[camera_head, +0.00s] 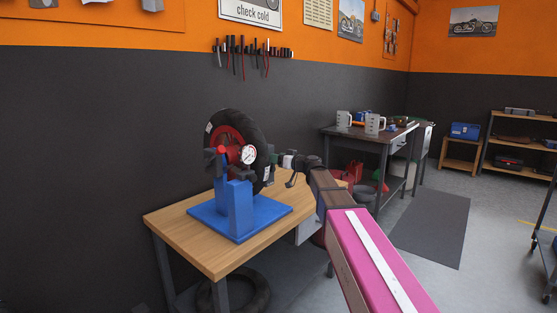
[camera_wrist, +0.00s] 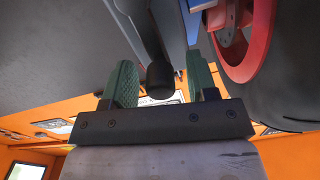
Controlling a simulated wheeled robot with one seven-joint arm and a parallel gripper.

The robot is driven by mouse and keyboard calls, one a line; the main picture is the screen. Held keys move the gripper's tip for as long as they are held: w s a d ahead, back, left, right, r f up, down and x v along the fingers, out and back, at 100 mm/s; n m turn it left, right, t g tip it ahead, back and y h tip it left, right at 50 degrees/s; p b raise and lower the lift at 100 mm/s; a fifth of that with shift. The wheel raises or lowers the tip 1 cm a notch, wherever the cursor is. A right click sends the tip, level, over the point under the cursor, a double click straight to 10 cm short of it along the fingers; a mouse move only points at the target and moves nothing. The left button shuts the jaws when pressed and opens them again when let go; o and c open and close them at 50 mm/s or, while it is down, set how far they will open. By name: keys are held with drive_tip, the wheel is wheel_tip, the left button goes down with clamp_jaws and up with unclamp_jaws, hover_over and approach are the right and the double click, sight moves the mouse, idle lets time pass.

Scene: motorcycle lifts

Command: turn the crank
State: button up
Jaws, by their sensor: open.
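A blue wheel stand (camera_head: 239,208) on a wooden table holds a black tyre with a red rim (camera_head: 258,135); the rim also shows at right in the wrist view (camera_wrist: 246,50). In the wrist view a dark bar with a rounded cylindrical end, seemingly the crank (camera_wrist: 160,78), reaches down between my green fingers. My gripper (camera_wrist: 163,84) is open, with one finger on each side of that end; gaps show, and I see no grip. In the head view my gripper (camera_head: 276,159) is beside the tyre's right side, and the crank cannot be made out there.
A round dial gauge (camera_head: 248,154) sits on the front of the stand. The wooden table (camera_head: 215,258) has bare top around the blue base. A dark workbench (camera_head: 365,134) with mugs stands behind. A grey mat (camera_head: 432,232) lies on open floor to the right.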

drive_tip(key=shift+c, duration=0.4)
clamp_jaws()
